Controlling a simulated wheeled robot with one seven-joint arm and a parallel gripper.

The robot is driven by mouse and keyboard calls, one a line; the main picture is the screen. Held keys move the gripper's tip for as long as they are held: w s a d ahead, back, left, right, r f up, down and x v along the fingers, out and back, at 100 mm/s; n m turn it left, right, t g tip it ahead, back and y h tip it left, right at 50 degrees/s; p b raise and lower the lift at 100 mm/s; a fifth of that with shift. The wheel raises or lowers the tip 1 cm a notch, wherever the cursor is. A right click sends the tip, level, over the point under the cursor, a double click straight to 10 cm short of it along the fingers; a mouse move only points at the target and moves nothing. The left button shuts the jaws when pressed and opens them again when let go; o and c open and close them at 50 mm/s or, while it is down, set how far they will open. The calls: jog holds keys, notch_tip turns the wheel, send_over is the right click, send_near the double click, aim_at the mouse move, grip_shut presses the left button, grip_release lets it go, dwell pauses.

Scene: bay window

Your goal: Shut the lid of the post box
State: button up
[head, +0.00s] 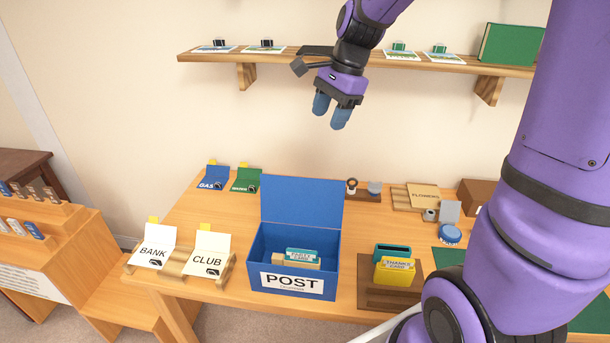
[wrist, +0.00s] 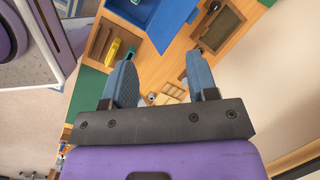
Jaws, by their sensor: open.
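The blue post box (head: 293,280) stands on the wooden table with a white POST label on its front. Its blue lid (head: 301,202) is open and stands upright at the back edge. Inside the box are a teal-and-white card (head: 303,255) and a wooden piece. My gripper (head: 331,112) hangs in the air above and behind the lid, apart from it, with blue fingertips pointing down. In the wrist view my gripper (wrist: 160,75) has its two fingers apart with nothing between them. A blue part of the box (wrist: 155,15) shows at the top of that view, cut off.
BANK (head: 153,247) and CLUB (head: 209,254) cards stand in a wooden rack left of the box. A yellow card (head: 394,272) stands in a holder to its right. A wall shelf (head: 285,56) with small items runs behind my gripper.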

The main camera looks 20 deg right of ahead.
jog(key=w+d+f+m+g+y, duration=0.15)
jog(key=w+d+f+m, duration=0.25)
jog(key=w+f+m, duration=0.7)
jog(key=n, duration=0.1)
send_over(302, 200)
jog(key=w+d, duration=0.2)
jog(key=w, duration=0.1)
jog(key=shift+y, duration=0.45)
notch_tip(302, 200, down, 11)
jog(key=shift+s+d+f, duration=0.1)
jog(key=shift+s, duration=0.05)
grip_shut()
